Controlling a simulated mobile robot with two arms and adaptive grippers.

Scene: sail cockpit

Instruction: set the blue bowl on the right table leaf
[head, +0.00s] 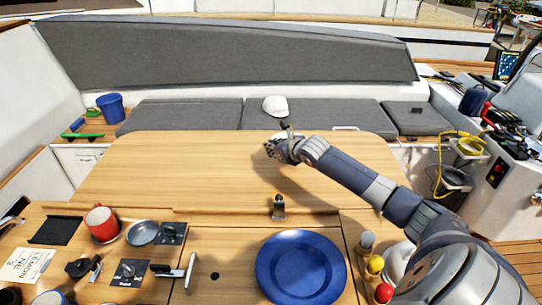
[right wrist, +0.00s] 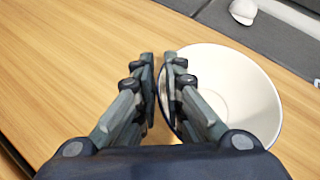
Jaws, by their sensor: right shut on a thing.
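The bowl (right wrist: 235,90) has a white inside and a dark blue outer edge where its left side shows in the right wrist view. My right gripper (right wrist: 162,85) is shut on that left rim. In the head view my right gripper (head: 275,149) is over the far middle of the wide wooden table leaf (head: 150,170) and hides most of the bowl. Only a small pale part of it shows behind the fingers. I cannot tell whether the bowl touches the leaf. My left gripper is not in view.
The leaf around the bowl is clear. A blue plate (head: 300,268), a red mug (head: 102,223) and several small items lie on the nearer table part. A white cap (head: 275,106) lies on the grey bench behind. A blue bucket (head: 110,107) stands back left.

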